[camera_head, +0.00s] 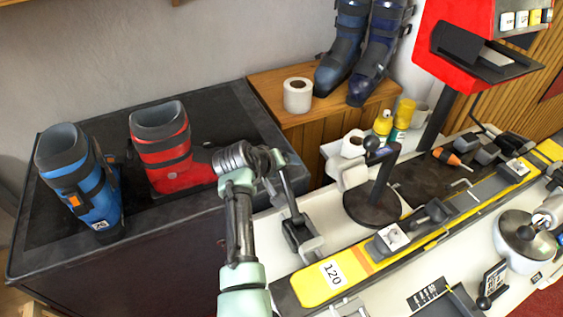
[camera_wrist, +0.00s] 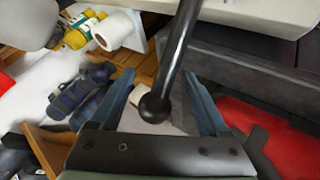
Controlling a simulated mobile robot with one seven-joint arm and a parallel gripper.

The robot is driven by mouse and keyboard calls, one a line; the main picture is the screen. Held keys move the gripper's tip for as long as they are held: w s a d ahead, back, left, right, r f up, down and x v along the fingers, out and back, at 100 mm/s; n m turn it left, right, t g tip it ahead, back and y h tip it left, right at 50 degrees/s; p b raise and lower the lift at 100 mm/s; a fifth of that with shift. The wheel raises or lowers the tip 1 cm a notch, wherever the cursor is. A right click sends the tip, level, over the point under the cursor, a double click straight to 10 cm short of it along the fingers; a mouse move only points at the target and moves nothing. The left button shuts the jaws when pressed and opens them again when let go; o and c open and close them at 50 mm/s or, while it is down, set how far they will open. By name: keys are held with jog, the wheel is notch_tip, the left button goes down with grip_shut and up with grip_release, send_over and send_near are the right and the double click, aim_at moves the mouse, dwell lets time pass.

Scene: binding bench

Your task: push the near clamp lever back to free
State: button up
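The near clamp (camera_head: 303,238) is a dark grey block at the bench's near left end, beside the yellow and black ski (camera_head: 318,286). Its lever (camera_head: 289,203) is a thin dark rod that rises from the block and leans up and left to my gripper (camera_head: 274,160). In the wrist view the lever (camera_wrist: 178,50) is a black rod ending in a round ball knob (camera_wrist: 154,108). My gripper (camera_wrist: 160,103) has its two blue-grey fingers apart, one on each side of the knob. I cannot tell whether either finger touches it.
Blue (camera_head: 82,183) and red (camera_head: 164,150) ski boots stand on a dark cabinet at left. A round-based stand (camera_head: 371,206) and binding parts (camera_head: 430,213) lie farther along the bench. A paper roll (camera_head: 297,95) sits on a wooden box behind.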

jog(key=shift+a+r, duration=0.2)
jog(key=shift+r, duration=0.05)
jog(key=shift+s+a+r, duration=0.15)
jog(key=shift+s+r, duration=0.1)
jog(key=shift+r, duration=0.15)
jog(key=v, duration=1.1)
jog(key=shift+s+r+b, duration=0.15)
jog(key=shift+s+b, duration=0.15)
jog(key=shift+s, duration=0.1)
